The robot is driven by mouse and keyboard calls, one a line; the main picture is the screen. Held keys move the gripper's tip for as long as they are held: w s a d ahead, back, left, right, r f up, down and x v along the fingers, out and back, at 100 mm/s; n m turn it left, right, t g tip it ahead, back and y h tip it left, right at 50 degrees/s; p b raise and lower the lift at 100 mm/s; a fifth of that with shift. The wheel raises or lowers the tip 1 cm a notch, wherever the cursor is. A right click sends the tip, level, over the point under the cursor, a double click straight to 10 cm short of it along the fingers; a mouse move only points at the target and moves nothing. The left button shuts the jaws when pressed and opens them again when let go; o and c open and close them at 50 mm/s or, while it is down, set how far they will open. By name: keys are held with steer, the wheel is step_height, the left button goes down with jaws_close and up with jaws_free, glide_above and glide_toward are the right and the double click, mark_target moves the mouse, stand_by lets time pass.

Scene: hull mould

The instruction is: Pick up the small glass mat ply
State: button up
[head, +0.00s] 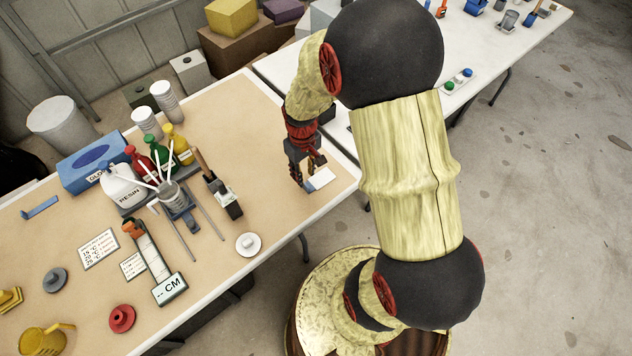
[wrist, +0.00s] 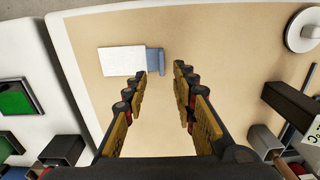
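A small white flat sheet (head: 321,178), which looks like the glass mat ply, lies near the right front corner of the tan-topped table. It has a blue-grey strip (wrist: 155,61) at one end. The sheet shows whole in the wrist view (wrist: 121,61), left of and beyond my fingertips. My gripper (head: 308,172) points down over this corner, close to the strip. In the wrist view my gripper (wrist: 161,76) is open, with bare tabletop between its fingers. The strip lies just ahead of the gap. The exact height above the table is hard to tell.
A round white lidded item (head: 248,244) and a dark holder (head: 224,196) stand left of my gripper. Farther left are resin bottles (head: 122,186), a scale (head: 170,288) and pots. A white table (head: 400,60) adjoins at the right. The tan top around the sheet is clear.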

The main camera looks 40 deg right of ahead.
mark_target(318, 178)
steer(key=f, duration=0.1)
steer(key=f+b, duration=0.1)
steer(key=f, duration=0.2)
steer(key=shift+s+a+b, duration=0.15)
steer(key=shift+s+b, duration=0.2)
steer(key=shift+f, duration=0.35)
steer(key=shift+r, duration=0.1)
steer(key=shift+c, duration=0.7)
jaws_close()
